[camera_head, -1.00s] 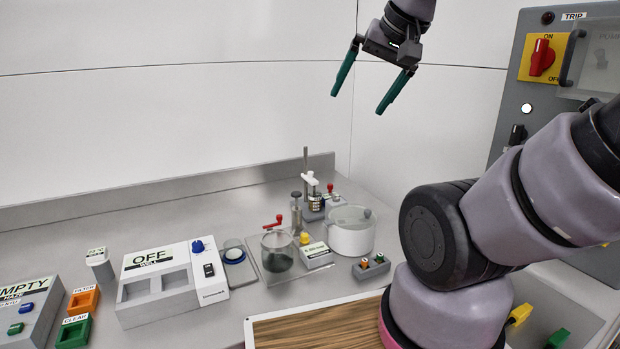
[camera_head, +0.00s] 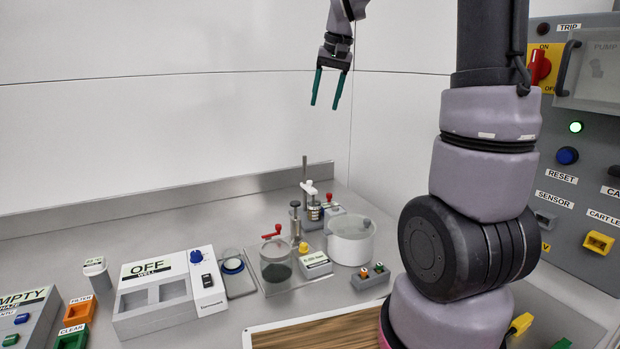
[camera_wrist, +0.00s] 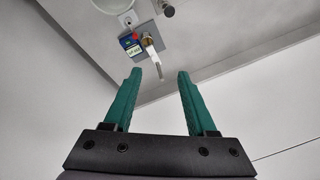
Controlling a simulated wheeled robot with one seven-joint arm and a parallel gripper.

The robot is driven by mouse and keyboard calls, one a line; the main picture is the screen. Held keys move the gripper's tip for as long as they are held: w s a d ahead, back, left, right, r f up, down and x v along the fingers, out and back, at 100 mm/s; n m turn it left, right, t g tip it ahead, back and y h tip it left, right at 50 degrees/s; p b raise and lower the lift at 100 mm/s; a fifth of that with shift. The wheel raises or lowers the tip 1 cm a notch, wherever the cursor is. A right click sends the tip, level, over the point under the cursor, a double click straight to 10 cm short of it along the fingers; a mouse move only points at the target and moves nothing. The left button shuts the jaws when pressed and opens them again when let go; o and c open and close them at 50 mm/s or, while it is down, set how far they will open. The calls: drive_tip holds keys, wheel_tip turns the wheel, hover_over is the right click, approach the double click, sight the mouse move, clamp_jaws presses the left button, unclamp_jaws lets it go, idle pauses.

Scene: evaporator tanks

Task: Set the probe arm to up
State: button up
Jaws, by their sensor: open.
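A small stand with a thin upright rod (camera_head: 305,170) is at the back of the bench in the head view. A white arm piece (camera_head: 309,188), which looks like the probe arm, sits on it above a dark and metal cylinder (camera_head: 314,211), with a red knob (camera_head: 329,197) at the right. Whether the arm is up or down is unclear. My gripper (camera_head: 324,106) is open and empty, pointing down well above the stand. In the wrist view, the stand's grey base (camera_wrist: 153,38) and a pale rod (camera_wrist: 152,58) lie beyond my open fingertips (camera_wrist: 160,72).
A lidded pot (camera_head: 350,242), a glass jar (camera_head: 276,262) with a red-handled valve and an OFF WELL box (camera_head: 150,290) stand nearby. A control panel (camera_head: 575,180) is at the right. The back wall is close behind; the air around my gripper is clear.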

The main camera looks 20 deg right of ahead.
drive_tip(key=w+f+g, duration=0.2)
drive_tip(key=w+f, duration=0.7)
drive_tip(key=w, duration=0.2)
drive_tip(key=g, duration=0.1)
approach(310, 181)
drive_tip(key=shift+h, duration=0.4)
drive_tip(key=f, duration=0.5)
drive_tip(key=a+f, duration=0.1)
drive_tip(key=f, duration=0.2)
drive_tip(key=shift+w+f, duration=0.1)
drive_tip(key=shift+w, duration=0.15)
clamp_jaws()
